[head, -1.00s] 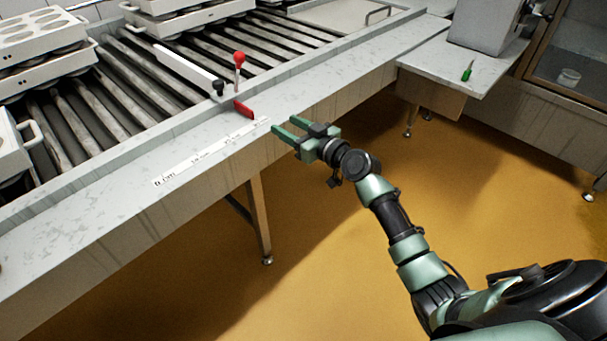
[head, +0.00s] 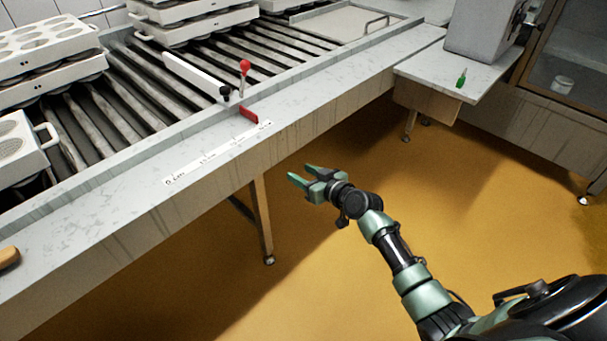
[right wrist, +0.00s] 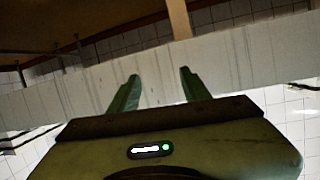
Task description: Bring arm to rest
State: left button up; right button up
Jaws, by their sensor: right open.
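My right gripper (head: 299,178) is open and empty. In the head view it hangs in front of the counter's front side, over the yellow floor, apart from the counter (head: 110,200). In the right wrist view its two green fingers (right wrist: 158,88) stand apart with nothing between them. My right arm reaches in from the lower right. My left gripper is not in view.
The counter carries a red-knobbed lever (head: 244,68), a red piece (head: 249,114), a white labelled strip (head: 218,153) and a roller conveyor with white moulds (head: 45,75). A side table (head: 440,75) holds a green-handled item (head: 461,78). Floor (head: 350,280) is clear.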

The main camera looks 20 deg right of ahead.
jog(key=shift+f, duration=0.1)
jog(key=s+a+f+m+g+h+p, duration=0.1)
jog(key=s+f+g+h+p, duration=0.4)
jog(key=s+f, duration=2)
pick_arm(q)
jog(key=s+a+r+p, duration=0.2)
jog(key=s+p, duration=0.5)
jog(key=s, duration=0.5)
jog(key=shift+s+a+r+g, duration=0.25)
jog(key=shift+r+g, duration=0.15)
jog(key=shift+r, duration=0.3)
pick_arm(e)
jog(key=s+a+f+g, duration=0.1)
jog(key=s+f+g, duration=0.1)
jog(key=s, duration=0.9)
jog(key=s+a+f+n+g, duration=0.1)
jog(key=s+f+g, duration=0.2)
jog(key=s, duration=0.7)
jog(key=s+a+f+g+y, duration=0.1)
jog(key=s+f+g, duration=0.2)
jog(key=s, duration=0.8)
jog(key=shift+s+f, duration=0.35)
jog(key=shift+f, duration=0.15)
